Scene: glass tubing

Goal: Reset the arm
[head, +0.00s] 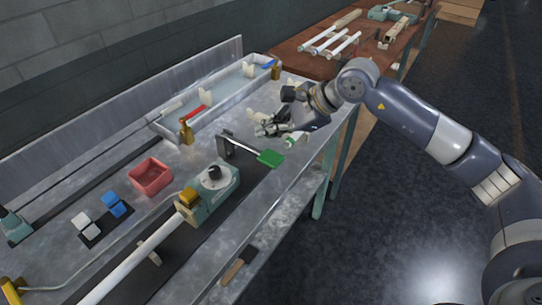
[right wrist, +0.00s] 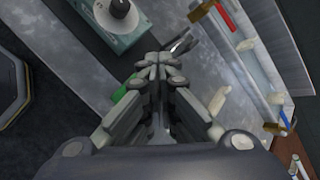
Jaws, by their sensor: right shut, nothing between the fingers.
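My right arm (head: 440,130) comes in from the right in the head view and reaches over the far right part of the metal bench (head: 290,200). My right gripper (head: 262,129) is above the bench, beyond the green-ended tool (head: 269,158). In the right wrist view the right gripper (right wrist: 158,62) has its fingertips together, with nothing between them. A green part (right wrist: 128,88) shows partly hidden behind its left finger. My left gripper is not in the head view.
A teal device with a black knob (head: 215,178) and a red bin (head: 151,176) stand on the bench. A long tray (head: 165,128) lies along the back. A brown table (head: 300,62) with white tubes (head: 343,45) is beyond. Floor at right is clear.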

